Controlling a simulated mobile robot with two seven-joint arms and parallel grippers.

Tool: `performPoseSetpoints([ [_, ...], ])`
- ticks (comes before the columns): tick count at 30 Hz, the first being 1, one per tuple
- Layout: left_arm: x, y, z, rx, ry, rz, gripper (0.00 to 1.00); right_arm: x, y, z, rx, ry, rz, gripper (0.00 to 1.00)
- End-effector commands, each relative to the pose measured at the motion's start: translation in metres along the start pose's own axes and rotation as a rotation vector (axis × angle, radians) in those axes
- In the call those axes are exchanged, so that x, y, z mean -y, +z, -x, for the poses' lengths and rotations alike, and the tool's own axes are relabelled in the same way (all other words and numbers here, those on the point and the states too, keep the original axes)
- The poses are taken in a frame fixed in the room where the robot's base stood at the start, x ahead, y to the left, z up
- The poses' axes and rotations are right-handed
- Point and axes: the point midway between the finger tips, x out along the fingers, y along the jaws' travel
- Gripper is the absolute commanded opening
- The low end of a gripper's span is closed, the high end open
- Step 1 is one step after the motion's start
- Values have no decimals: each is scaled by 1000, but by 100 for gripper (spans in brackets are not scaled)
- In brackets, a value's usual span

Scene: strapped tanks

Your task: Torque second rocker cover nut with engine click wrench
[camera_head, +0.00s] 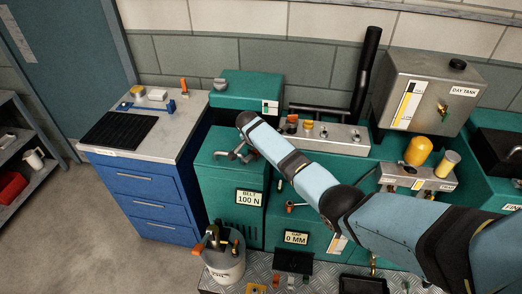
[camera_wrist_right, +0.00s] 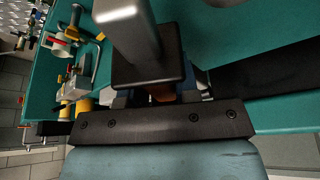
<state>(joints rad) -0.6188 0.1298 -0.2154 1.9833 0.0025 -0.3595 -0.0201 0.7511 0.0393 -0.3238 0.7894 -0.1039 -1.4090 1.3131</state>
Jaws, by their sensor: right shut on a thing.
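My right arm crosses the head view from the lower right, with its wrist over the green machinery. Its fingertips cannot be made out clearly there. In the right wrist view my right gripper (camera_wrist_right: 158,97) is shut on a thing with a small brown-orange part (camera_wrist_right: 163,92). A dark block with a grey shaft (camera_wrist_right: 128,28) stands just beyond the jaws; I cannot tell whether it belongs to the held thing. A grey bracket-like shape (camera_head: 237,154) shows beside my wrist over the green box (camera_head: 219,174). I cannot make out the click wrench or the cover nut. My left gripper is out of view.
A grey panel with knobs (camera_head: 345,137) lies behind my arm. The day tank (camera_head: 421,85) stands at the back right. A blue cabinet (camera_head: 150,201) with a black mat (camera_head: 115,130) is at left. A tool bucket (camera_head: 223,264) stands in front. Floor at lower left is clear.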

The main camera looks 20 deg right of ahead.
Motion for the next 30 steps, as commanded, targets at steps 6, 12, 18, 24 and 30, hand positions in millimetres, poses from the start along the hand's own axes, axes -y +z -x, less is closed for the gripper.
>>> performPoseSetpoints([
  [6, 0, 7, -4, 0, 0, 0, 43, 5, -1, -2, -1, 5, -22, 0],
  [12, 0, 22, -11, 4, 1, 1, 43, 14, -1, -2, -2, 20, -64, 0],
  [18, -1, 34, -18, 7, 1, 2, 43, 23, -2, -3, -1, 36, -105, 0],
  [24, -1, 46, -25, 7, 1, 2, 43, 30, -2, -3, -2, 49, -140, 0],
  [30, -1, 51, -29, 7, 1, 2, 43, 35, -3, -1, -2, 59, -164, 0],
])
